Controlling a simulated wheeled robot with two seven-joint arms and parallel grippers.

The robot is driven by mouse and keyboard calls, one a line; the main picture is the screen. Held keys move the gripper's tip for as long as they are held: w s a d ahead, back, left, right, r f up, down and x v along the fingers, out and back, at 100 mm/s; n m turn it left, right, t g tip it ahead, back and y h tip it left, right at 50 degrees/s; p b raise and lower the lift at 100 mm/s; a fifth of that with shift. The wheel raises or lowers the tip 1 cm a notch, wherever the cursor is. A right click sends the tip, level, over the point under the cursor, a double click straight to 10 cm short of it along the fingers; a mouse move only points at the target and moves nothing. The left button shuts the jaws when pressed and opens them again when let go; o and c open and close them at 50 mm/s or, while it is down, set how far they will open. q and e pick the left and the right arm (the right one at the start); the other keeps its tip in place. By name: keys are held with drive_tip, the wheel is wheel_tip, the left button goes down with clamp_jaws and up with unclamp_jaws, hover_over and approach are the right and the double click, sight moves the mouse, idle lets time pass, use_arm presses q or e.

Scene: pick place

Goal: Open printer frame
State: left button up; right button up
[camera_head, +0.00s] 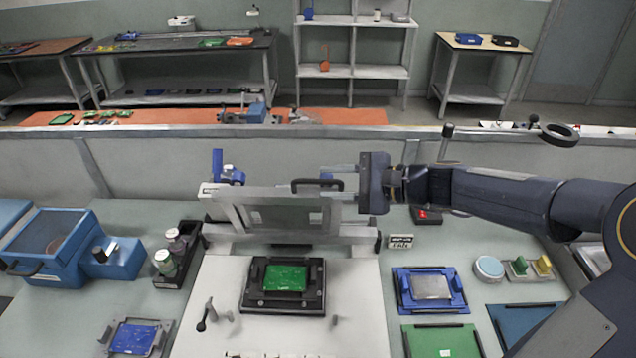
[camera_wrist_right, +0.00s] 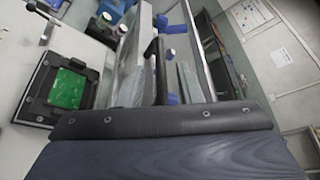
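The printer frame (camera_head: 250,214) is a grey metal frame with a grey screen. It stands raised and tilted at the back of the white printer base (camera_head: 350,300). A black handle (camera_head: 300,184) sits on its top edge and shows in the wrist view as a dark bar (camera_wrist_right: 158,70). My right gripper (camera_head: 326,183) reaches in from the right. Its two fingers are apart, above and below the handle's right end; contact is not clear. A green circuit board (camera_head: 285,278) lies in a black holder (camera_head: 258,299) in front of the frame. My left gripper is not in view.
A blue machine (camera_head: 60,250) and bottles (camera_head: 175,245) stand at left. A blue tray (camera_head: 402,290), a green mat (camera_head: 440,342) and a round white tin (camera_head: 489,267) lie at right. A low grey partition (camera_head: 130,165) runs behind the table.

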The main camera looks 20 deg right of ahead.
drive_tip(key=shift+x, duration=1.5)
clamp_jaws()
